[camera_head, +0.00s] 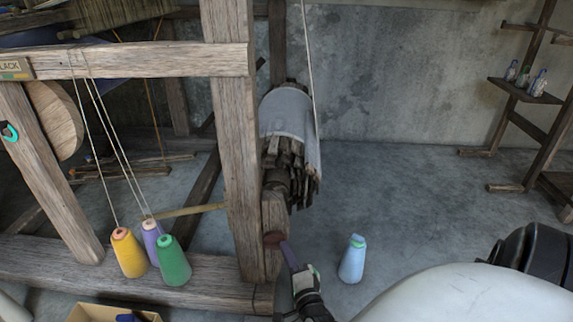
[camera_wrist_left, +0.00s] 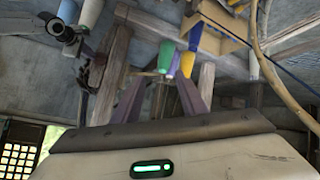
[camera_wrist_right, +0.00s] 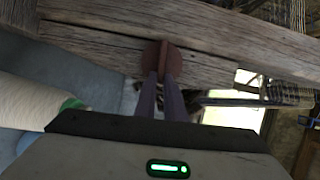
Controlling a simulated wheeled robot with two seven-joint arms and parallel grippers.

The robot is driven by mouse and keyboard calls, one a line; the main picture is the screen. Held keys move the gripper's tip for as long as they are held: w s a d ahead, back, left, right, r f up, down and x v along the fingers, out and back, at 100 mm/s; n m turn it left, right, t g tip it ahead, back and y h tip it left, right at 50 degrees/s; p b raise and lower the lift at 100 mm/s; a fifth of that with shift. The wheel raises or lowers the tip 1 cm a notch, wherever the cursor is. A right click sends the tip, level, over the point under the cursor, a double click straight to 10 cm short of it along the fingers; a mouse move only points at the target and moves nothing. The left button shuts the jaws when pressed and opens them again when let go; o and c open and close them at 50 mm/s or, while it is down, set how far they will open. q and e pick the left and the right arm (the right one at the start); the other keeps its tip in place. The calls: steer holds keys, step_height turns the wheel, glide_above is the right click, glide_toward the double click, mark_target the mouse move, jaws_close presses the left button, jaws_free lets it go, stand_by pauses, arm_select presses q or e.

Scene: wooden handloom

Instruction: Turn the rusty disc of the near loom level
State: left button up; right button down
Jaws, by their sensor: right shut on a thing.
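The rusty disc (camera_head: 272,238) is a small reddish-brown round piece on the lower part of the loom's wooden post (camera_head: 238,150) in the head view. In the right wrist view the disc (camera_wrist_right: 157,52) lies against a wooden beam, with a raised ridge across its face. My right gripper (camera_wrist_right: 162,76) is shut on the disc, its two purple fingers close together; they partly hide it. The right gripper also shows in the head view (camera_head: 284,245). I cannot tell whether the disc is level. My left gripper (camera_wrist_left: 158,78) is open, its purple fingers apart with nothing between them.
Yellow (camera_head: 127,255), purple (camera_head: 152,240) and green (camera_head: 173,263) yarn cones stand on the loom's lower beam. A light blue cone (camera_head: 352,262) stands on the floor right of my right gripper. A cardboard box (camera_head: 85,313) is at the lower left. The floor at right is mostly clear.

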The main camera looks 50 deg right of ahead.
arm_select(q)
steer(key=shift+d+r+h+b, duration=0.3)
steer(key=shift+r+h+b, duration=0.1)
steer(key=shift+r, duration=0.1)
arm_select(e)
steer(key=shift+f+m, duration=0.2)
steer(key=shift+m, duration=0.3)
steer(key=c, duration=1.8)
jaws_free()
steer(key=shift+c, duration=0.2)
